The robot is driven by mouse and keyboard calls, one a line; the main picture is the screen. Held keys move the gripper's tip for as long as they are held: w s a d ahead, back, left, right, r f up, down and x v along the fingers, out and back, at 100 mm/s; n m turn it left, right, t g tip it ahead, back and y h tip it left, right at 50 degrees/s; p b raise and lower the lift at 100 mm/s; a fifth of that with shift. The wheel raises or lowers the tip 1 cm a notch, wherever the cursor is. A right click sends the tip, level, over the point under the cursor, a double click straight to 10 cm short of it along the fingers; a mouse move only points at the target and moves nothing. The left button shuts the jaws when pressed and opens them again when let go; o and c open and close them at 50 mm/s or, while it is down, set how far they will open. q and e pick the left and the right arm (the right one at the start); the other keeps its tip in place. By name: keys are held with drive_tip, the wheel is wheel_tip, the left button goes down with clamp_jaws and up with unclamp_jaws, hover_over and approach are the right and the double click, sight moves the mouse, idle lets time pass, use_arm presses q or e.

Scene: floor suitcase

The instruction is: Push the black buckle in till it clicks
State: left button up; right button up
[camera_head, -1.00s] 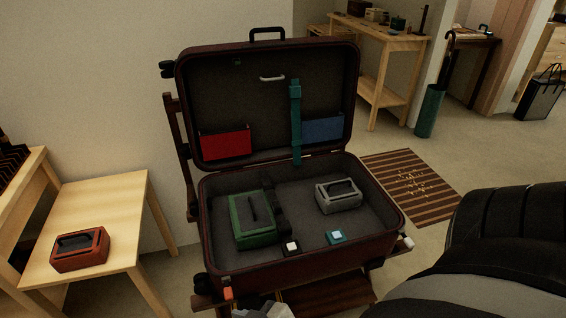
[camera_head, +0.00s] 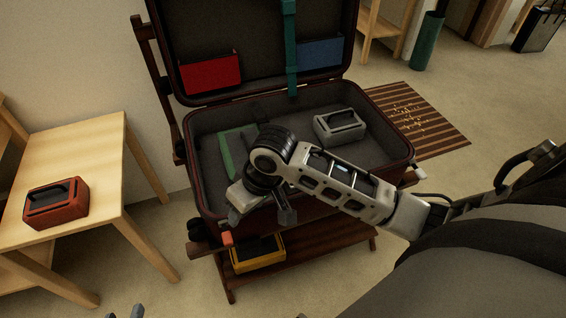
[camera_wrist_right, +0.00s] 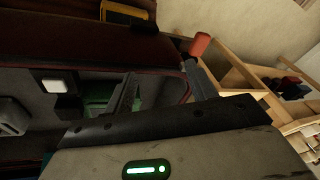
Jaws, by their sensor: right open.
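The black buckle (camera_wrist_right: 58,84), with a white square button, shows at the left of the right wrist view, by the suitcase's front wall. In the head view my right arm hides it. The open dark-red suitcase (camera_head: 205,184) stands on a wooden rack. My right gripper (camera_head: 262,212) is over the suitcase's front edge. In the right wrist view its fingers (camera_wrist_right: 160,72) are apart and empty, to the right of the buckle and not touching it. Of my left gripper (camera_head: 124,313), only two separated fingertips show at the bottom edge.
A green case (camera_head: 226,155), partly hidden, and a grey case (camera_head: 340,126) lie in the suitcase. A yellow case (camera_head: 258,255) sits on the rack's lower shelf. A red case (camera_head: 56,203) stands on the left table. An orange-red knob (camera_head: 228,239) sticks out at the suitcase's front corner.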

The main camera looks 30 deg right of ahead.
drive_tip(key=w+d+r+m+g+h, duration=0.1)
drive_tip(key=w+d+r+m, duration=0.2)
drive_tip(key=w+d+r, duration=0.4)
drive_tip(key=w+d+r+m+g+h, duration=0.1)
drive_tip(key=w+d+r+m+h, duration=0.15)
drive_tip(key=d+r, duration=0.45)
drive_tip(key=shift+y, duration=0.45)
drive_tip(key=f+b, duration=0.1)
drive_tip(key=f, duration=0.4)
drive_tip(key=f+b, duration=0.1)
drive_tip(key=f, duration=0.4)
drive_tip(key=d+f+b, duration=0.1)
drive_tip(key=f, duration=0.5)
drive_tip(key=shift+w+d+b, duration=0.1)
drive_tip(key=shift+w+b, duration=0.25)
drive_tip(key=shift+f, duration=0.45)
